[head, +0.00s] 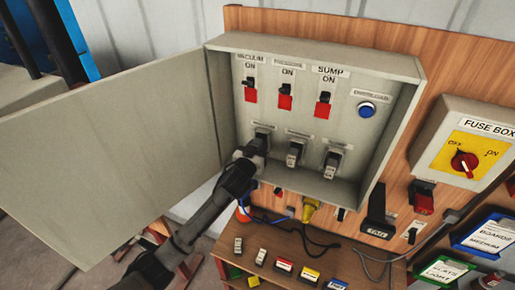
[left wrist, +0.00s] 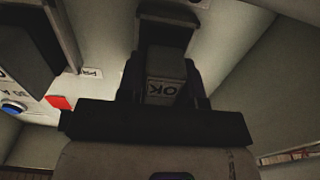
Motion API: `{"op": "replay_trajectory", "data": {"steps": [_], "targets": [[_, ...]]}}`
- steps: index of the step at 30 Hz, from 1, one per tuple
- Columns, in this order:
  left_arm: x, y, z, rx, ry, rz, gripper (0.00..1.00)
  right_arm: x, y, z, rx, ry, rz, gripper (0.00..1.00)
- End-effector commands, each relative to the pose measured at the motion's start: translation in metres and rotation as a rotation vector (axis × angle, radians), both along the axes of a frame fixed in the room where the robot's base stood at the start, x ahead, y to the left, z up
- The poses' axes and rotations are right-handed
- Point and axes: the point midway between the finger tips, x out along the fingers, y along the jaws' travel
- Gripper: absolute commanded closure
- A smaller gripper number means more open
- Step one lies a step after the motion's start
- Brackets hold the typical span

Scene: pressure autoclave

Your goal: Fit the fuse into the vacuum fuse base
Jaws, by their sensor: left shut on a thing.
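My left gripper (head: 252,155) reaches into the open grey control box and is shut on the fuse. In the left wrist view the fuse (left wrist: 166,82) is a grey block with an upside-down OK label, between the dark fingers (left wrist: 165,92). The vacuum fuse base (head: 263,131) is the leftmost of three in the box, below the VACUUM switch; the gripper partly covers it. In the left wrist view a dark block, seemingly this base (left wrist: 168,28), lies in line with the fuse. I cannot tell whether the fuse is fully seated. My right gripper is not in view.
The middle base (head: 295,152) and right base (head: 333,160) hold grey blocks close beside the gripper. The box door (head: 115,155) stands open at the left. Several small fuse-like blocks (head: 283,267) lie on the wooden shelf below. A fuse box (head: 468,145) is at the right.

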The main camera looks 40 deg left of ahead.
Motion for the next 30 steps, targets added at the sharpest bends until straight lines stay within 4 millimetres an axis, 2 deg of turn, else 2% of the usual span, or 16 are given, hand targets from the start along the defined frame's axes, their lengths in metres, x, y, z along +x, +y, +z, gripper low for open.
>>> {"op": "replay_trajectory", "data": {"steps": [2, 10, 20, 25, 30], "targets": [[0.000, 0.000, 0.000, 0.000, 0.000, 0.000, 0.63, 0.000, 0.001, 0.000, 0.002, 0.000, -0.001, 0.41], [0.000, 0.000, 0.000, 0.000, 0.000, 0.000, 0.37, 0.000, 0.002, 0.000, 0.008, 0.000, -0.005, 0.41], [-0.004, -0.001, -0.001, -0.001, 0.001, 0.000, 0.37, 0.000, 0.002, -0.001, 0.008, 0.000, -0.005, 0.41], [-0.023, -0.007, -0.002, -0.001, 0.001, -0.001, 0.37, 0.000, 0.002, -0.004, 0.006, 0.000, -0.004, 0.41], [-0.054, -0.015, -0.003, -0.001, 0.001, -0.002, 0.37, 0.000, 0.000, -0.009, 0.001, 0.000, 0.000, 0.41]]}}
